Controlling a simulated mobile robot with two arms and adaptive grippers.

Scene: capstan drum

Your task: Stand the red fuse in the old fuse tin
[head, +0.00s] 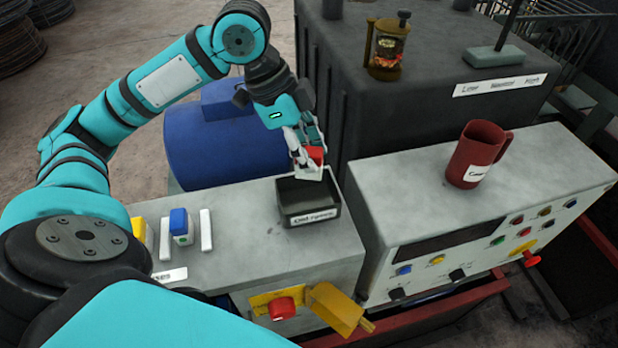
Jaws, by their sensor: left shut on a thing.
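The red fuse (316,154) is held between the fingers of my left gripper (308,163), which is shut on it. The fuse is partly hidden by the fingers. The old fuse tin (311,217) is a dark open box with a white label on its front, standing on the grey cabinet top. My left gripper and the fuse are over the far part of the tin; their exact height above its floor is hard to tell. The inside of the tin that shows looks dark and empty. My right gripper is not in view.
A blue fuse (180,224) stands between white uprights (206,229) left of the tin, with a yellow one (138,229) beside it. A red mug (477,155) stands on the right console. A blue motor (215,140) lies behind. The cabinet top (245,245) near the tin is clear.

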